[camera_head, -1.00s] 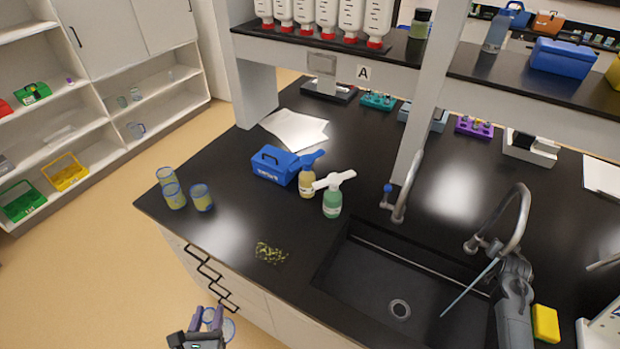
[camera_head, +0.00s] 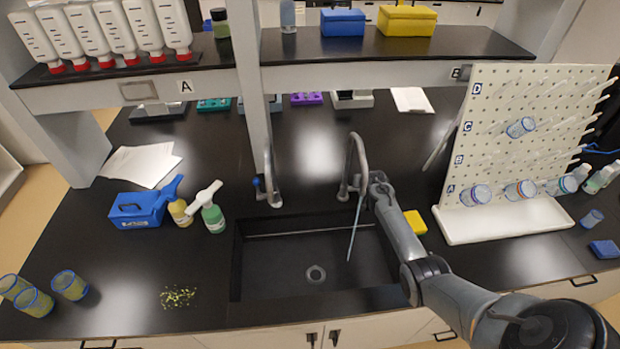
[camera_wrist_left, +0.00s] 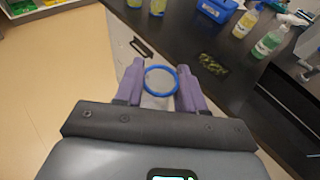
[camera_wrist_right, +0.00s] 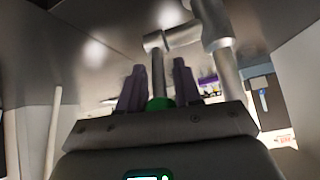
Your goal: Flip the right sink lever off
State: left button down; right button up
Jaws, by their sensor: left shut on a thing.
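The right tap (camera_head: 352,165) stands behind the sink (camera_head: 265,260), and a thin blue stream (camera_head: 354,235) runs from it into the basin. My right gripper (camera_head: 374,184) is beside this tap, on its right. In the right wrist view my right gripper (camera_wrist_right: 158,85) has its fingers apart, with a green round end (camera_wrist_right: 158,103) and a dark rod between them; contact cannot be told. The tap's lever is mostly hidden in the head view. My left gripper (camera_wrist_left: 160,80) is shut on a blue-rimmed clear beaker (camera_wrist_left: 160,82), beyond the bench's front edge.
The left tap (camera_head: 268,180) has a blue knob. A yellow sponge (camera_head: 415,222) lies beside my right forearm. A white peg rack (camera_head: 515,215) stands to the right. Bottles (camera_head: 212,215), a blue box (camera_head: 135,210) and beakers (camera_head: 70,285) are at the left. A shelf spans the back.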

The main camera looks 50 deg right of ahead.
jog(key=shift+o, duration=1.2)
jog(key=shift+r, duration=0.1)
jog(key=shift+s+a+r, duration=0.25)
jog(key=shift+a+r, duration=0.05)
jog(key=s+a, duration=0.8)
jog(key=a, duration=0.1)
jog(key=shift+p, duration=0.3)
jog(key=shift+c, duration=0.3)
